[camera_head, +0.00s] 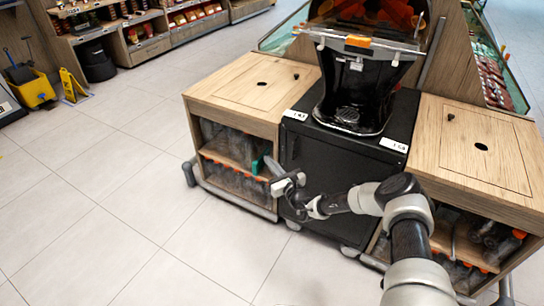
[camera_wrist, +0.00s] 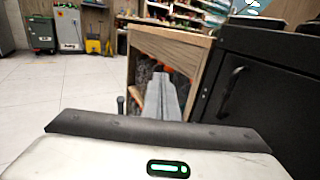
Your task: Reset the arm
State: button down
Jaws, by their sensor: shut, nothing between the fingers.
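My gripper (camera_head: 284,183) is in front of the juicer stand, near the gap between the left wooden cabinet and the black cabinet. In the wrist view its grey fingers (camera_wrist: 164,95) are together, with nothing held between them. My arm reaches in from the lower right of the head view. The orange juicer (camera_head: 357,70) stands upright on the black cabinet (camera_head: 318,165), above and behind my gripper. In the wrist view, the black cabinet's side with its handle (camera_wrist: 233,92) is to the right of the fingers.
The left wooden cabinet (camera_head: 251,82) holds bottles on open shelves. The right wooden cabinet (camera_head: 480,140) is close to my arm. A yellow mop bucket (camera_head: 33,88) and a yellow floor sign (camera_head: 72,84) stand far left. The tiled floor (camera_head: 110,200) at left is clear.

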jog(key=s+a+p, duration=0.2)
jog(key=s+a, duration=0.1)
jog(key=s, duration=0.4)
jog(key=s+a+r+n+g+y, duration=0.25)
jog(key=r+n, duration=0.25)
jog(key=r, duration=0.3)
jog(key=s+a+r+n+g+y, duration=0.1)
jog(key=a+r+n+g+y, duration=0.25)
jog(key=r+n, duration=0.35)
jog(key=s+r+n+g+h, duration=0.1)
jog(key=s+r+n+g, duration=0.75)
jog(key=s+r, duration=0.25)
jog(key=s+d+r+n+t+h, duration=0.35)
jog(key=s+d+r+h, duration=0.45)
jog(key=s+d, duration=0.55)
jog(key=s+d+r+n+t+h, duration=0.2)
jog(key=s+d+r+n+h, duration=0.3)
jog(key=s+d+r+h, duration=0.85)
jog(key=w+d+r+y+p, duration=0.1)
jog(key=r+y+p, duration=0.2)
jog(key=r+p, duration=0.4)
jog(key=w+d+r+y+p, duration=0.2)
jog(key=r+p, duration=0.5)
jog(key=p, duration=0.6)
jog(key=shift+d+r+y, duration=0.2)
jog(key=shift+y, duration=0.55)
